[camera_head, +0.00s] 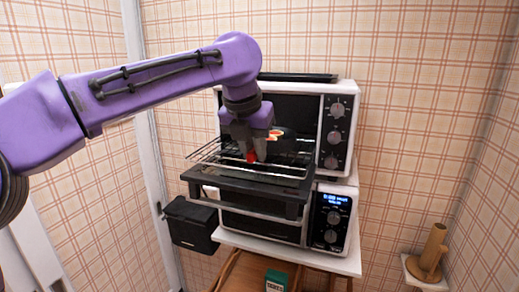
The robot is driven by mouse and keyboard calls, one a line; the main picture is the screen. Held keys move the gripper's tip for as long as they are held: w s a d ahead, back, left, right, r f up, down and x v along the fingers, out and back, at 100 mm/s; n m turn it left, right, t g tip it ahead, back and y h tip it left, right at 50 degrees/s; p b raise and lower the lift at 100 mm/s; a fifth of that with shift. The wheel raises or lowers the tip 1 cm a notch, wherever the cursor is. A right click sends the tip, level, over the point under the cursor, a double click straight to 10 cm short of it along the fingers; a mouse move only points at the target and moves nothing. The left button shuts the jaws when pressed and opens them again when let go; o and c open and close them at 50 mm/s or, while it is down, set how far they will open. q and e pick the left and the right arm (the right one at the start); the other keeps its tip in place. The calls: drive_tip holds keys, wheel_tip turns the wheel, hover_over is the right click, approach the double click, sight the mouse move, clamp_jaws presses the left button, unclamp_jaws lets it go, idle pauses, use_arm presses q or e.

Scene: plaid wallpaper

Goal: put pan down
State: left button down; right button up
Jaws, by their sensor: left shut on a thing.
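My left gripper (254,155) reaches down from above, at the front of the upper toaster oven (340,98), whose door is open. It is shut on a small red piece, which looks like the handle of the pan (276,134). The pan's round, pale and reddish part shows just behind the fingers, over the wire rack (290,158). The gripper hides most of the pan, and I cannot tell whether the pan touches the rack. My right gripper is not in view.
The open door (245,186) juts forward below the rack. A second oven (333,218) stands underneath, on a white-topped stand. A black box (190,224) is at its left. A wooden holder (432,254) stands at the right. A dark tray (298,77) lies on top.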

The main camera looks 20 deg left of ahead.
use_arm(q)
drive_tip(key=c, duration=1)
unclamp_jaws()
drive_tip(key=shift+f, duration=0.1)
drive_tip(key=shift+o, duration=0.2)
drive_tip(key=shift+w, duration=0.1)
drive_tip(key=p+v, duration=0.1)
drive_tip(key=v, duration=1.1)
drive_tip(key=shift+d, duration=0.1)
